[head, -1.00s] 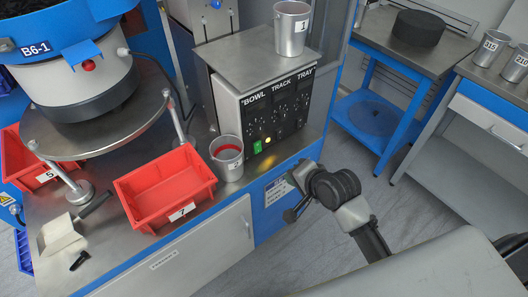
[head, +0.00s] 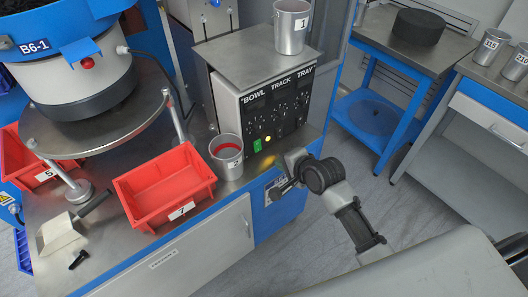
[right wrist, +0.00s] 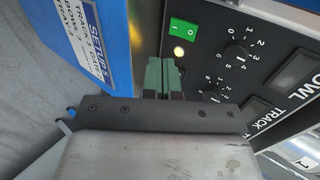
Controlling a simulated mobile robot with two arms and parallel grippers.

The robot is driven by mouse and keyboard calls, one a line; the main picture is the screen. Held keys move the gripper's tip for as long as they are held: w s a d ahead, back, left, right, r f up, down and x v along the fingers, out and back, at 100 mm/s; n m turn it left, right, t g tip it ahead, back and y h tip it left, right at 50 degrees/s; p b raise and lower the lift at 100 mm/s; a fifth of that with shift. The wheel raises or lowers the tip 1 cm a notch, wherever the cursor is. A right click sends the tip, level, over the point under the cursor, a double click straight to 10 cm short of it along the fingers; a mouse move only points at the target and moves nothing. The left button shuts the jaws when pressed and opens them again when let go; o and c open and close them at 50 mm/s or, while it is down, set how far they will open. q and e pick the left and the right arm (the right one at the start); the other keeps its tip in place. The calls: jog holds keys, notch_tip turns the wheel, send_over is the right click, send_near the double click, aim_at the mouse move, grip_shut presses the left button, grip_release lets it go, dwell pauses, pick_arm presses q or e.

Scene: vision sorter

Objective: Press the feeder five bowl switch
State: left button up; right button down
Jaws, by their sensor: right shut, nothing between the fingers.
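The feeder control box (head: 275,108) stands on the steel bench with columns marked BOWL, TRACK and TRAY. A green rocker switch (head: 257,145) sits low under the BOWL column, beside a lit yellow lamp (head: 267,138). In the right wrist view the green switch (right wrist: 183,29) and the lamp (right wrist: 178,51) lie just beyond my fingertips. My right gripper (head: 276,191) is in front of the box, near the bench edge. In the right wrist view its green-grey fingers (right wrist: 163,76) are shut and empty, apart from the switch in the picture. My left gripper is not in view.
A metal cup with red inside (head: 227,157) stands close left of the switch. A red bin marked 7 (head: 165,190) is further left. Another cup (head: 291,27) stands on top of the box. Dark knobs (right wrist: 237,57) are beside the switch.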

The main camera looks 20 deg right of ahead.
aim_at(259, 150)
jog(key=shift+w+r+b+x, duration=0.15)
jog(key=shift+r+x, duration=0.1)
jog(key=shift+x, duration=1.35)
jog(key=shift+w+r+b+x, duration=0.1)
jog(key=shift+w+r+x, duration=0.15)
jog(key=shift+x, duration=1.3)
jog(key=shift+w+r+b+x, duration=0.15)
jog(key=shift+r+x, duration=0.1)
jog(key=shift+x, duration=1.35)
jog(key=shift+a, duration=0.15)
jog(key=shift+a+f+b, duration=0.1)
jog(key=shift+f+b, duration=0.1)
jog(key=shift+b, duration=0.15)
jog(key=shift+r, duration=0.2)
jog(key=shift+r+p, duration=0.1)
jog(key=shift+p, duration=0.25)
